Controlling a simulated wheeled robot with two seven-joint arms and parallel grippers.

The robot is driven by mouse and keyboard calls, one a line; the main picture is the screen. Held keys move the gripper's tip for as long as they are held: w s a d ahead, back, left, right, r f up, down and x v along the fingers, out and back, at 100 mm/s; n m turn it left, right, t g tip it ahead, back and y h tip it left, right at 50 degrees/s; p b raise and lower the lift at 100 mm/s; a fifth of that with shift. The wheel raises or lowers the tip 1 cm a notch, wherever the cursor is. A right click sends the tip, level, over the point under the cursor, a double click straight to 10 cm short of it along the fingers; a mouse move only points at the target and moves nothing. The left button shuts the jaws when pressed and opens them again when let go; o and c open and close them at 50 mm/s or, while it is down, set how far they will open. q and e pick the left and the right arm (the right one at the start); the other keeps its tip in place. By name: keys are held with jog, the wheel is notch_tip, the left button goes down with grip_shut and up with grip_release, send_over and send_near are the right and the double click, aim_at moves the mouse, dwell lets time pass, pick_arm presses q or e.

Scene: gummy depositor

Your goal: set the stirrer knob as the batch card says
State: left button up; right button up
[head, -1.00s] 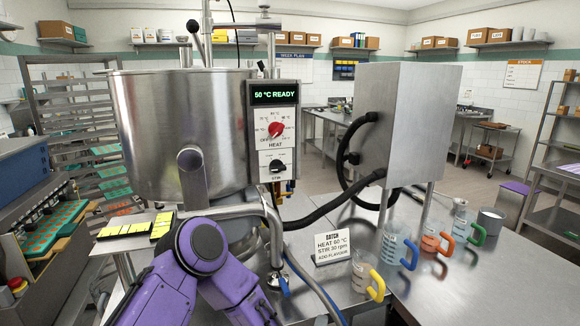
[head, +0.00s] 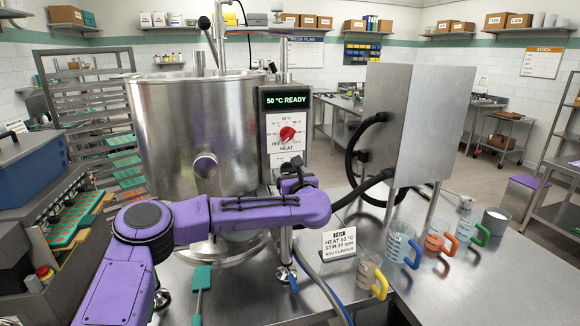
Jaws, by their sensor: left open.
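The control panel (head: 263,140) on the kettle's right side has a green display (head: 286,100) reading "50 °C READY". Below it is the red heat knob (head: 287,133). The black stirrer knob lies under that, but my left gripper and wrist cover it, so its setting cannot be read. My left gripper (head: 293,168) is open and right in front of the stirrer dial; whether its fingers are around the knob or touching it, I cannot tell. The batch card (head: 339,245) stands on the table and reads "STIR 30 rpm". My right gripper is out of view.
The steel kettle (head: 190,125) stands behind my left arm. A steel cabinet (head: 415,125) with black hoses stands to the right. Several jugs with coloured handles, such as the yellow-handled jug (head: 370,275), line the table. A green spatula (head: 202,280) lies at the front.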

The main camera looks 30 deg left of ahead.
pick_arm(q)
jog(key=shift+w+a, duration=0.1)
jog(key=shift+w, duration=0.15)
jog(key=c, duration=1.1)
jog(key=shift+o, duration=0.2)
